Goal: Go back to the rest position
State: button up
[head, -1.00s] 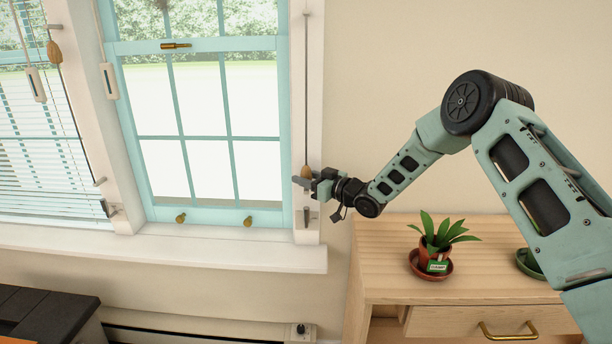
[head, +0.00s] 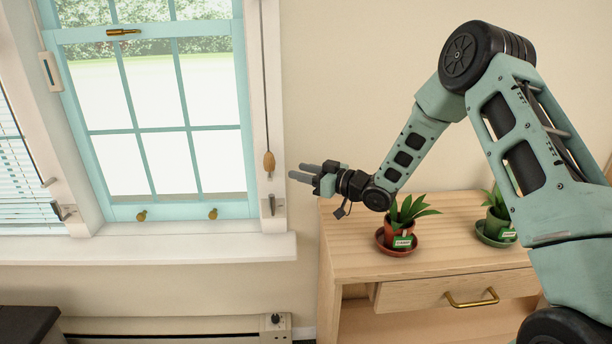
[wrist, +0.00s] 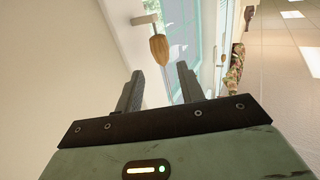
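My gripper (head: 299,170) is in front of the wall, just right of the window frame and above the left end of the wooden cabinet. Its two fingers point left and are spread apart, with nothing between them. The wrist view also shows the open gripper (wrist: 160,72). A wooden cord pull (head: 269,162) hangs on a cord at the window's right side, a little left of the fingertips and apart from them in the head view. In the wrist view the cord pull (wrist: 158,48) shows beyond the gap between the fingers.
The window (head: 160,213) has a light blue frame. A cabinet (head: 345,255) holds a plant in a red pot (head: 399,238) and one in a green pot (head: 496,228), both below my arm. A baseboard heater (head: 170,327) runs under the window. The wall above the cabinet is clear.

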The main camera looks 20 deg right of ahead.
jog(key=shift+s+d, duration=0.25)
jog(key=shift+s, duration=0.05)
jog(key=s+a+r+g+h+p, duration=0.1)
jog(key=s+a+r+g+h, duration=0.15)
jog(key=s+a, duration=0.35)
jog(key=s+a+r+g+h+p, duration=0.2)
jog(key=s+a+g+h, duration=0.15)
jog(key=a, duration=0.35)
jog(key=s+r+g+h+p, duration=0.2)
jog(key=s+g, duration=0.6)
jog(key=s, duration=2.6)
jog(key=shift+s+a+r+h, duration=0.4)
jog(key=shift+r+h, duration=0.15)
jog(key=shift+h, duration=0.65)
jog(key=shift+w, duration=0.1)
